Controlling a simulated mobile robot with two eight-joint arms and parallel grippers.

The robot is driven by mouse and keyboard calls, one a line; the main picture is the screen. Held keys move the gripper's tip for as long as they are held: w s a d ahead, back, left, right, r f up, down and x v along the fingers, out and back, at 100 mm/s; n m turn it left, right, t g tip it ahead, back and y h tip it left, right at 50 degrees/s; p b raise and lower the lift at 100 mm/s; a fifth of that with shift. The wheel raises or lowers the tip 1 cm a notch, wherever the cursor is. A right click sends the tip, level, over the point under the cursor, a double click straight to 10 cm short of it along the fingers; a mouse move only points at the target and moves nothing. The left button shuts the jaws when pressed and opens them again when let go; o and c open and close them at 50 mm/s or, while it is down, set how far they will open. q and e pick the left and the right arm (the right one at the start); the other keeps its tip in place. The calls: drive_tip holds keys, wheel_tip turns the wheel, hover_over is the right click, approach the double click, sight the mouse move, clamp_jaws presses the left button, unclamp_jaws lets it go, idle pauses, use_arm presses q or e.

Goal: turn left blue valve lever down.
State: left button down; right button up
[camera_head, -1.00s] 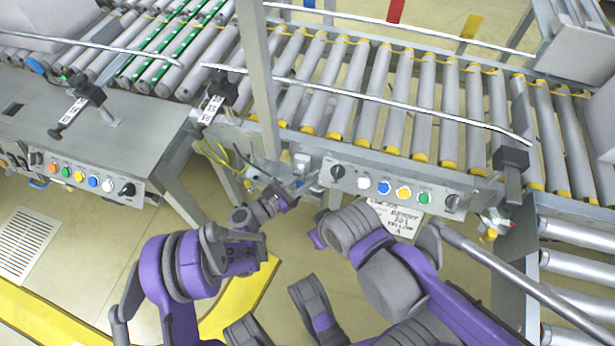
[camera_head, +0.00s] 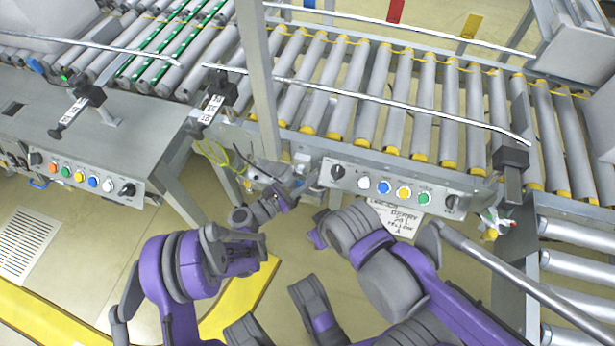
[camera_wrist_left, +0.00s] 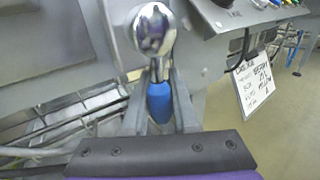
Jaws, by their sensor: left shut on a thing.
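The left valve shows in the left wrist view as a shiny silver rounded part with a short stem. Its blue lever (camera_wrist_left: 160,102) extends from the stem toward my camera. My left gripper (camera_wrist_left: 160,92) has one finger on each side of the blue lever and is shut on it. In the head view my left gripper (camera_head: 286,190) is at the valve area below the conveyor's front edge, left of the button panel. The lever is too small and covered to make out there. My right arm is at the lower right; its gripper is not visible.
A button panel (camera_head: 392,189) is on the conveyor front, with a white paper sign (camera_head: 400,219) hanging below; the sign also shows in the wrist view (camera_wrist_left: 255,85). A roller conveyor (camera_head: 385,95) lies behind. A grey table (camera_head: 90,140) with another panel stands left. Loose cables (camera_head: 218,155) hang nearby.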

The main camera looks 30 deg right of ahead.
sight(298, 176)
use_arm(q)
drive_tip(key=w+a+m+y+p, duration=0.1)
drive_tip(key=m, duration=0.1)
drive_tip(key=w+a+m+y+p, duration=0.1)
drive_tip(key=m+y, duration=0.1)
drive_tip(key=shift+w, duration=0.15)
idle(0.4)
drive_tip(key=c, duration=0.7)
unclamp_jaws()
